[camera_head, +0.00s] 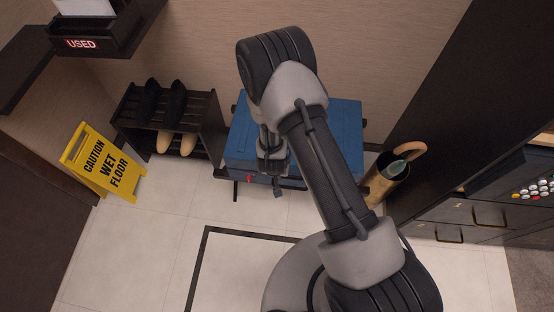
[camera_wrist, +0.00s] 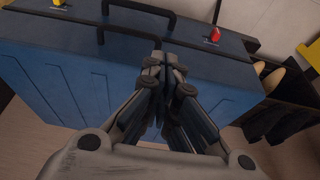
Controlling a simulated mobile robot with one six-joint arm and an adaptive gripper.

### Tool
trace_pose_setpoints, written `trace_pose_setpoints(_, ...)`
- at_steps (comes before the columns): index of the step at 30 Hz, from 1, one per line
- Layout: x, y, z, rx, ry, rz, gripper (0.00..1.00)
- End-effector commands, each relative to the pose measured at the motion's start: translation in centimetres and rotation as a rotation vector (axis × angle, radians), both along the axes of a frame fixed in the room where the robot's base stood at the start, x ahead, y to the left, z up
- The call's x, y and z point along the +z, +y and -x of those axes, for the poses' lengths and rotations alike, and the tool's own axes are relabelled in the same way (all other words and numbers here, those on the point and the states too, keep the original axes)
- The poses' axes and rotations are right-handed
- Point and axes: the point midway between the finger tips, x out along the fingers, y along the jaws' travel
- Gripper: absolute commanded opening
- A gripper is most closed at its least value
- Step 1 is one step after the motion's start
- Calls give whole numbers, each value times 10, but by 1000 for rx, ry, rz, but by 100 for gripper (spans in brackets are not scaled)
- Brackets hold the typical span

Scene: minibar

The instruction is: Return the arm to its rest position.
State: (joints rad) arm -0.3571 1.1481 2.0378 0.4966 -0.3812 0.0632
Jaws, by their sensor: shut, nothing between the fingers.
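My arm rises from the lower right of the head view, bends at the top and hangs down in front of a blue case. My gripper (camera_head: 278,190) is at the end of it, partly hidden by my own arm. In the wrist view my gripper (camera_wrist: 163,65) has its fingers together, with nothing held between them. The blue case (camera_head: 346,125) stands on a dark stand against the wall. In the wrist view the case (camera_wrist: 60,85) lies right behind the fingers; I cannot tell whether they touch it.
A yellow wet-floor sign (camera_head: 104,163) and a shoe rack (camera_head: 212,128) with shoes stand at left. An umbrella stand (camera_head: 384,182) and dark drawers (camera_head: 468,217) are at right. A box marked USED (camera_head: 92,40) hangs upper left. The floor at front left is clear.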

Motion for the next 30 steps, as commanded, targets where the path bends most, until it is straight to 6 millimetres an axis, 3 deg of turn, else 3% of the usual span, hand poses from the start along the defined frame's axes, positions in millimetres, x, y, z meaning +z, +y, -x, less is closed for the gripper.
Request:
trace_pose_setpoints(3,7,5,22,4,1,1,0)
trace_pose_setpoints(7,9,8,36,1,0,0,0)
trace_pose_setpoints(20,16,10,39,-1,-2,-6,0)
trace_pose_setpoints(23,40,15,27,2,-7,-29,0)
trace_pose_setpoints(25,68,18,16,9,-9,-54,0)
trace_pose_setpoints(30,156,20,-3,40,-10,-116,0)
